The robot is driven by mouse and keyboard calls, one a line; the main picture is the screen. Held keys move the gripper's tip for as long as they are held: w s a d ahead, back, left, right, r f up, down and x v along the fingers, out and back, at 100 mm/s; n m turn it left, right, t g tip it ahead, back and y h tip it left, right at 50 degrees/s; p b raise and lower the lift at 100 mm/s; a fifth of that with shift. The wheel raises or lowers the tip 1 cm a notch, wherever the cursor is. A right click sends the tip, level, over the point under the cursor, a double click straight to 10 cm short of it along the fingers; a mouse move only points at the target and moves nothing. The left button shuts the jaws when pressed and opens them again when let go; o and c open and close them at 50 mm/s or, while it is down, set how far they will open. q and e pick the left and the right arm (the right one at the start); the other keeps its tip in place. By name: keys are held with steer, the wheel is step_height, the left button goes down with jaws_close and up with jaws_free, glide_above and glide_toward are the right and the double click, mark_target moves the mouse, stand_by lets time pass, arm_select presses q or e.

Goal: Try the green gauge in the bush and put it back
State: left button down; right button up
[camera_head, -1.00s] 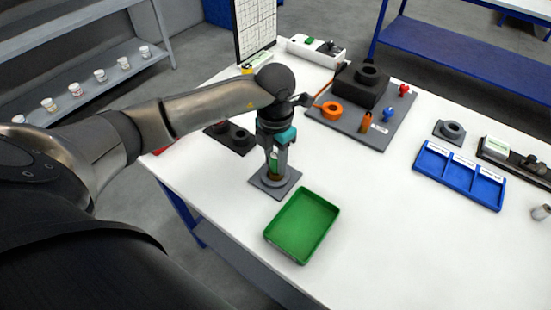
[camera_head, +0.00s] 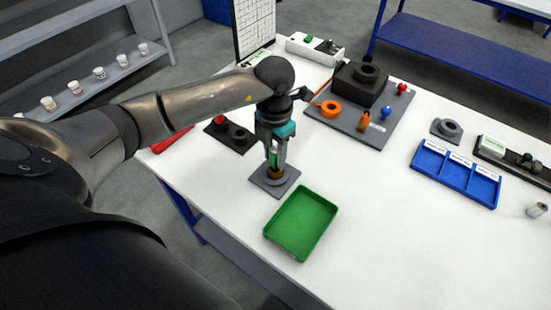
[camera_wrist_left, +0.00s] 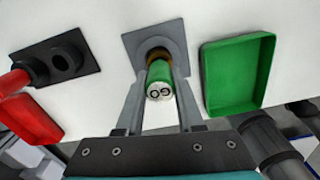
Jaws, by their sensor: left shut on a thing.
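My left gripper (camera_head: 274,160) points down over the grey base plate (camera_head: 259,183), shut on the green gauge (camera_head: 273,154). In the left wrist view the gauge (camera_wrist_left: 160,72) is between the two fingers, its white marked end facing the camera. Its far end meets the brass-coloured bush (camera_head: 275,172), which sits upright on the plate. The bush also shows in the left wrist view (camera_wrist_left: 157,54), partly behind the gauge. The gauge's lower end is hidden, so how deep it sits in the bush cannot be told. My right gripper is not in view.
A green tray (camera_head: 325,207) lies close in front of the plate. A black two-hole stand (camera_head: 222,128) and a red tray (camera_head: 168,140) are to the left. A grey fixture board (camera_head: 345,121) and blue sectioned tray (camera_head: 455,179) lie further right. The table's front right is clear.

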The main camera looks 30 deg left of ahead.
arm_select(q)
steer(key=shift+r+p, duration=2.15)
steer(key=shift+r, duration=0.75)
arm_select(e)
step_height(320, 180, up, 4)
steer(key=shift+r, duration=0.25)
